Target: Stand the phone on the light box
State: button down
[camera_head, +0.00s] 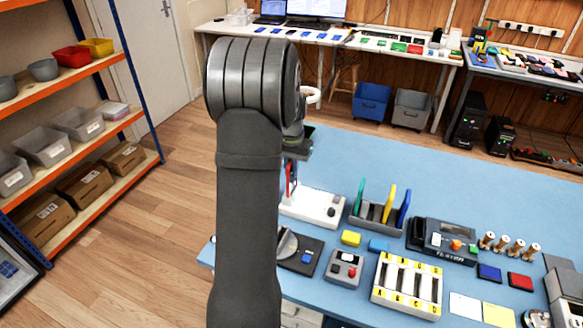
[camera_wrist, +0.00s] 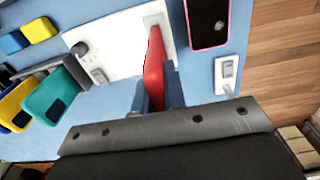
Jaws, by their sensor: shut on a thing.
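The red phone (camera_wrist: 154,68) is upright between the two fingers of my gripper (camera_wrist: 157,92), which is shut on it. It also shows edge-on in the head view (camera_head: 291,173), partly hidden by my arm. The white light box (camera_head: 318,207) lies flat on the blue table; in the wrist view the box (camera_wrist: 112,45) has a dark knob at its left. The phone is at the right end of the box in the wrist view. I cannot tell whether its lower edge touches the box. My gripper is mostly hidden behind my arm in the head view.
A rack (camera_head: 371,224) holding green, yellow and blue phones stands right of the light box. A pink-edged dark phone (camera_wrist: 208,20) and a small white device (camera_wrist: 228,73) lie right of the box in the wrist view. The table behind the box is clear.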

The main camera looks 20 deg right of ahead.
jog(key=shift+f, duration=0.15)
jog(key=shift+f, duration=0.35)
dwell(0.3)
jog(key=c, duration=1.4)
grip_release()
jog(key=shift+o, duration=0.4)
jog(key=shift+o, duration=1.2)
jog(key=shift+r, duration=0.8)
